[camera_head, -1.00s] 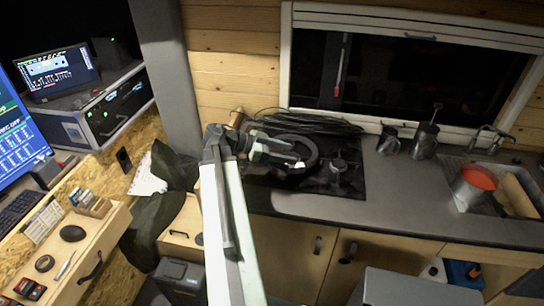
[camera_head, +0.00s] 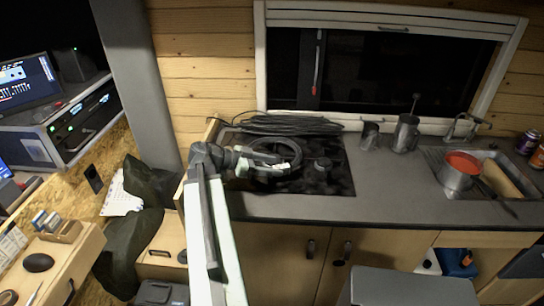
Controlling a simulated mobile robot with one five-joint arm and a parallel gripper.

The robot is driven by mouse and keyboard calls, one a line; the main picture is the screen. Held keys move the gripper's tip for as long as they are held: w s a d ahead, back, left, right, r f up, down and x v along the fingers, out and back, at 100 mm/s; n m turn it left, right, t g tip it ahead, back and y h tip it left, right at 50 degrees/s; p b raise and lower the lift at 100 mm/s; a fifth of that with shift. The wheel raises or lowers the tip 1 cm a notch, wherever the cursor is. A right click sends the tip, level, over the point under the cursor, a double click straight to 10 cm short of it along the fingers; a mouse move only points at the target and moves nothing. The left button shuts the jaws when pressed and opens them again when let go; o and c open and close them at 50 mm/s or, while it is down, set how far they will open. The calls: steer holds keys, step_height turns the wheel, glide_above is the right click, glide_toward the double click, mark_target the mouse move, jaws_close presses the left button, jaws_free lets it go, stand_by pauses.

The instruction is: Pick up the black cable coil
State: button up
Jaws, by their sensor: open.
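A thick black ring-shaped coil (camera_head: 289,148) lies on the dark hob at the left of the counter. A looser bundle of thin black cable (camera_head: 290,124) lies along the back of the hob, against the wall. My gripper (camera_head: 272,162) reaches in from the left, at the ring's near left side. It is open. The gripper and wrist hide part of the ring, and I cannot tell whether the fingers touch it or are around it.
Metal jugs (camera_head: 405,134) stand further right, then a sink with a red-filled pot (camera_head: 459,172). The counter front (camera_head: 390,205) is clear. A grey pillar (camera_head: 138,80) stands at the left.

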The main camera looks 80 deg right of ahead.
mark_target(280, 166)
steer(key=b+x, duration=0.1)
steer(key=x, duration=0.3)
steer(key=shift+a, duration=0.15)
steer(key=shift+r, duration=0.1)
jaws_close()
steer(key=shift+r, duration=0.1)
step_height(280, 166, up, 10)
steer(key=p, duration=1)
